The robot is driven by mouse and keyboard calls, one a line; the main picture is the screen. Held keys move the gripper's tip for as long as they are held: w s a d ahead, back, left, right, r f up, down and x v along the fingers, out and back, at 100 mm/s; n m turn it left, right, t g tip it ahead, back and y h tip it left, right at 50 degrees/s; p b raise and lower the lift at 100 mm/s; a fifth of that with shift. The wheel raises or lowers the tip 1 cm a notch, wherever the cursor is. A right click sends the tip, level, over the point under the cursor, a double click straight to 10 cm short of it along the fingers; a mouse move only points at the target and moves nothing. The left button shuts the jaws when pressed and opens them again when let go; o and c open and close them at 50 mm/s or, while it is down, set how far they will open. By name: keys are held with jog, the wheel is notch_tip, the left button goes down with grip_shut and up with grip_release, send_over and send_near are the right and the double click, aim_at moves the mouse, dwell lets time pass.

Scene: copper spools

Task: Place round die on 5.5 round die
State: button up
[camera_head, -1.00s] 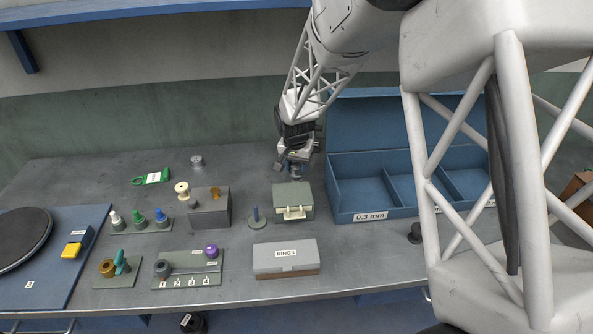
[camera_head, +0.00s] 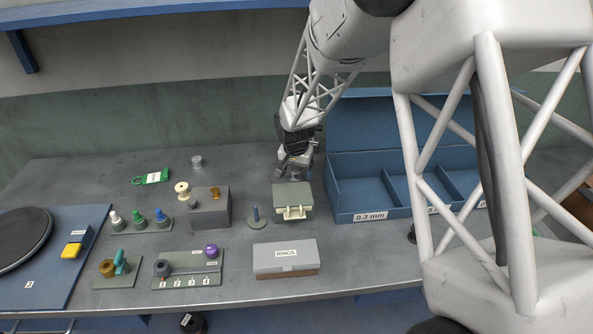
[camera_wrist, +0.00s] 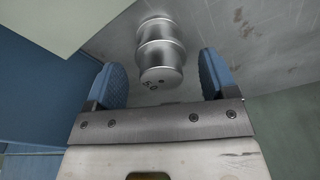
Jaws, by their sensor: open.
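My gripper (camera_head: 293,163) is at the back of the table, left of the blue bin, with its jaws open. A silver metal round piece (camera_head: 295,174) stands just below it, partly hidden. In the wrist view, a shiny stepped cylinder (camera_wrist: 160,45) lies between and beyond the two blue fingers of my gripper (camera_wrist: 162,62), with a gap on each side. Another small silver round piece (camera_head: 197,161) stands alone at the back left.
The blue compartment bin (camera_head: 357,217) stands right of my gripper. A green-grey box (camera_head: 293,190) stands in front of it. The grey block (camera_head: 212,213), a spindle (camera_head: 256,216) and the RINGS box (camera_head: 286,259) stand nearer. The table between the lone silver piece and my gripper is clear.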

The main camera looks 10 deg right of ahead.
aim_at(295, 173)
jog(key=shift+r, duration=0.1)
notch_tip(295, 173, up, 12)
jog(key=s, duration=0.1)
jog(key=shift+a, duration=0.3)
dwell(0.3)
jog(key=shift+s, duration=0.2)
dwell(0.5)
jog(key=s+d+r+n, duration=0.1)
jog(key=s+d+r, duration=0.3)
jog(key=s, duration=0.5)
jog(key=s+d+r+n, duration=0.1)
jog(key=s+d+r, duration=0.1)
jog(key=s+r, duration=0.55)
jog(key=s+d+n, duration=0.1)
jog(key=s+d, duration=0.1)
jog(key=s, duration=1)
jog(key=s+d+f+n+t, duration=0.1)
jog(key=s+d, duration=0.1)
jog(key=s, duration=1)
